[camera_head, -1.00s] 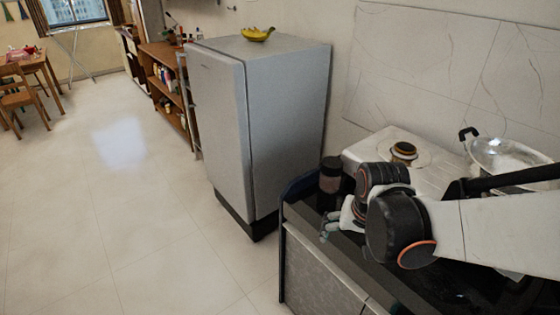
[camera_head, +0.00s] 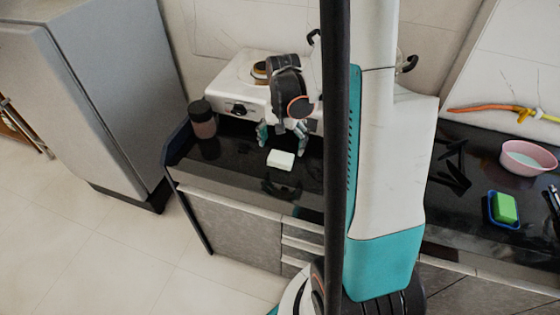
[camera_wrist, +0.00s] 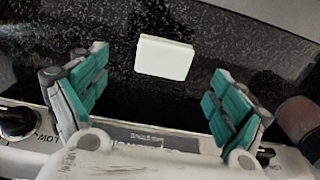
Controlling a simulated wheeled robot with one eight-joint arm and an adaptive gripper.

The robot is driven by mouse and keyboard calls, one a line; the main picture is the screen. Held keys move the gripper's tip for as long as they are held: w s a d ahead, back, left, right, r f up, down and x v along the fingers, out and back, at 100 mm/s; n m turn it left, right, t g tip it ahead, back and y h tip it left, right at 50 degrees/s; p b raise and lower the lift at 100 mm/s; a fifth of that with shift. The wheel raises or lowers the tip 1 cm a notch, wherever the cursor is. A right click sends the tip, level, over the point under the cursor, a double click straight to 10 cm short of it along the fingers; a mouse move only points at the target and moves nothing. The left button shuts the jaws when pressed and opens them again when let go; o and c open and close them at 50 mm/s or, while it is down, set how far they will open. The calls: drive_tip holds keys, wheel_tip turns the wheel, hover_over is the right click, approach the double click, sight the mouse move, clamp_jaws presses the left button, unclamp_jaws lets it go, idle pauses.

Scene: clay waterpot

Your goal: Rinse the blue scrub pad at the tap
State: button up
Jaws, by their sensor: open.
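My gripper (camera_head: 282,132) is open and empty above the black counter, in front of the stove. In the wrist view its teal fingers (camera_wrist: 160,84) are wide apart. A pale, off-white block (camera_head: 281,160) lies flat on the counter just beyond the fingertips. It also shows in the wrist view (camera_wrist: 164,58), between the fingers and ahead of them, untouched. No plainly blue scrub pad shows. A green block (camera_head: 504,207) sits in a blue dish (camera_head: 490,221) on the right counter. I cannot make out a tap; an orange hose with a yellow fitting (camera_head: 522,114) is at the upper right.
A dark-lidded jar (camera_head: 203,122) stands at the counter's left end. The white stove (camera_head: 226,88) is behind my gripper. A pink bowl (camera_head: 527,160) stands on the right counter. A grey fridge (camera_head: 95,75) is at the left, with open floor in front of it.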

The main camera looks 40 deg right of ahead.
sight(281, 157)
drive_tip(key=shift+w+f, duration=0.2)
drive_tip(key=shift+f, duration=0.4)
drive_tip(key=shift+w+f, duration=0.2)
drive_tip(key=shift+f, duration=0.35)
drive_tip(key=f+b, duration=0.2)
drive_tip(key=f, duration=0.1)
drive_tip(key=f+b, duration=0.1)
drive_tip(key=f, duration=0.1)
drive_tip(key=shift+w+d, duration=0.15)
drive_tip(key=shift+w, duration=0.1)
drive_tip(key=shift+s, duration=0.1)
drive_tip(key=c, duration=0.9)
drive_tip(key=shift+c, duration=0.2)
drive_tip(key=shift+r, duration=0.2)
wheel_tip(281, 157, up, 20)
drive_tip(key=p, duration=0.7)
drive_tip(key=shift+f, duration=0.15)
